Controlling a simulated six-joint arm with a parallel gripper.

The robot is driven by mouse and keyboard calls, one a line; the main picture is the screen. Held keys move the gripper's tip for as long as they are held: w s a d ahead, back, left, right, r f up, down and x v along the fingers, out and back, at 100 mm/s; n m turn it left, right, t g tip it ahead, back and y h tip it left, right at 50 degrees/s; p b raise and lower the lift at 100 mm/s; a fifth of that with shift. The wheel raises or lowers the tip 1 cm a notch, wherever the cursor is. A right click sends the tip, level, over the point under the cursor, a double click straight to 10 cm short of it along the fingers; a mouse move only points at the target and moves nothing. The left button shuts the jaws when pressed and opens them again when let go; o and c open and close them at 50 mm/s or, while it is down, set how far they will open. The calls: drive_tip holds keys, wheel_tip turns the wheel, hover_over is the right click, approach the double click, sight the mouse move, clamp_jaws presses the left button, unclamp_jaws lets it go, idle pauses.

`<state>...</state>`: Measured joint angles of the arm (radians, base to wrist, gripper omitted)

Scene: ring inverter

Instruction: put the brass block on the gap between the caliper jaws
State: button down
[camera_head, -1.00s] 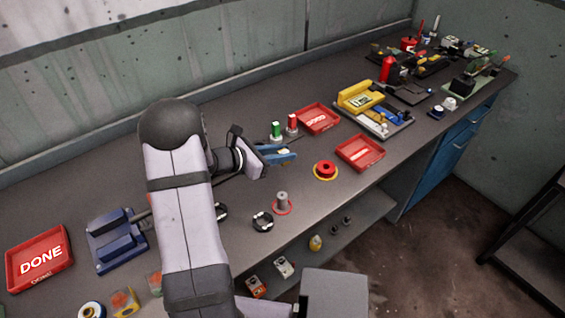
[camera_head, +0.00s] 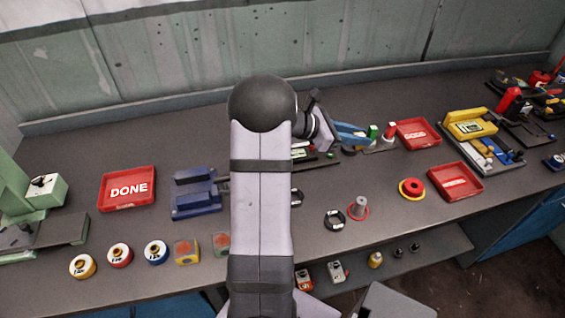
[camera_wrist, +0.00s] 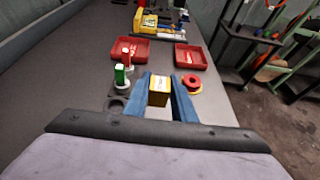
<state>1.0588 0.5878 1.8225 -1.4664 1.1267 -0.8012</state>
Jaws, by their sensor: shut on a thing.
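The brass block (camera_wrist: 159,96) is yellow-gold and sits between the two blue fingers in the wrist view. My gripper (camera_wrist: 160,82) is shut on it and holds it. In the head view my gripper (camera_head: 352,134) is over the back part of the bench, just left of a green-topped post and a red-topped post; the block is not distinguishable there. I cannot make out the caliper or its jaws for certain in either view. A dark device (camera_head: 318,158) is partly hidden behind my arm in the head view.
Red trays (camera_head: 417,133) lie right of the gripper, with a red ring on a yellow base (camera_head: 412,189) in front. A blue vise (camera_head: 196,191) and a red DONE tray (camera_head: 128,188) are at left.

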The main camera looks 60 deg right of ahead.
drive_tip(key=w+a+b, duration=0.1)
drive_tip(key=w+a, duration=0.4)
drive_tip(key=w, duration=0.6)
drive_tip(key=w+a+b, duration=0.1)
drive_tip(key=w+a, duration=0.4)
drive_tip(key=w, duration=0.6)
drive_tip(key=shift+s+d+f+p, duration=0.15)
drive_tip(key=shift+f+p, duration=0.3)
drive_tip(key=shift+f, duration=1.95)
drive_tip(key=shift+s+a+f+p, duration=0.1)
drive_tip(key=shift+f+p, duration=0.35)
drive_tip(key=shift+f, duration=1.9)
drive_tip(key=shift+f, duration=0.1)
drive_tip(key=shift+f, duration=0.1)
drive_tip(key=c, duration=1.5)
unclamp_jaws()
